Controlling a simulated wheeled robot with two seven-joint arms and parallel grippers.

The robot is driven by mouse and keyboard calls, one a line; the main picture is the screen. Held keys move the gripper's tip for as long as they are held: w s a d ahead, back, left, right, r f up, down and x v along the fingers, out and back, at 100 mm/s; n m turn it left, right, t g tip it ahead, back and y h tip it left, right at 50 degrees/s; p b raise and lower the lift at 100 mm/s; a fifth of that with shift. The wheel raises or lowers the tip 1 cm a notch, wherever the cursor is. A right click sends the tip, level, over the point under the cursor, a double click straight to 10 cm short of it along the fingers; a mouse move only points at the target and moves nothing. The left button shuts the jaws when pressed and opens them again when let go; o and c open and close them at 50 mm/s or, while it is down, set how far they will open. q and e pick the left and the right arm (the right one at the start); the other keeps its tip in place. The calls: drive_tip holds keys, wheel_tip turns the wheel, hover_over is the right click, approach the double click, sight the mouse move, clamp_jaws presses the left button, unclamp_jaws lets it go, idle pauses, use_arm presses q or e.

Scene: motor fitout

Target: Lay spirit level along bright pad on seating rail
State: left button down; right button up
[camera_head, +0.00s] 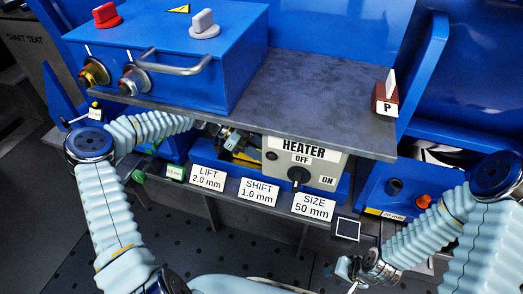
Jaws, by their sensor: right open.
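I cannot make out the spirit level, the bright pad or the seating rail for certain in this view. My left gripper (236,140) reaches under the front edge of the grey shelf, beside a small yellowish patch (244,157). Shadow and the shelf partly hide its fingers, so I cannot tell whether it holds anything. My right gripper (347,268) is open at the lower right, below a small dark square panel (347,229). Nothing shows between its fingers.
A grey shelf (310,95) overhangs the work area and carries a blue control box (170,60). A heater panel (303,163) with a black knob sits below it. Label plates (258,191) line the front ledge. A brown block marked P (385,98) stands at the shelf's right end.

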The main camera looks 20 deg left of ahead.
use_arm(q)
drive_tip(key=shift+f, duration=0.25)
drive_tip(key=c, duration=0.6)
unclamp_jaws()
wheel_tip(320, 180, up, 3)
drive_tip(key=shift+r, duration=0.15)
drive_tip(key=s+d+r+p, duration=0.1)
drive_tip(key=s+d+r, duration=0.3)
drive_tip(key=s+r, duration=0.5)
drive_tip(key=s, duration=0.4)
drive_tip(key=shift+s+r, duration=0.2)
drive_tip(key=shift+r, duration=0.2)
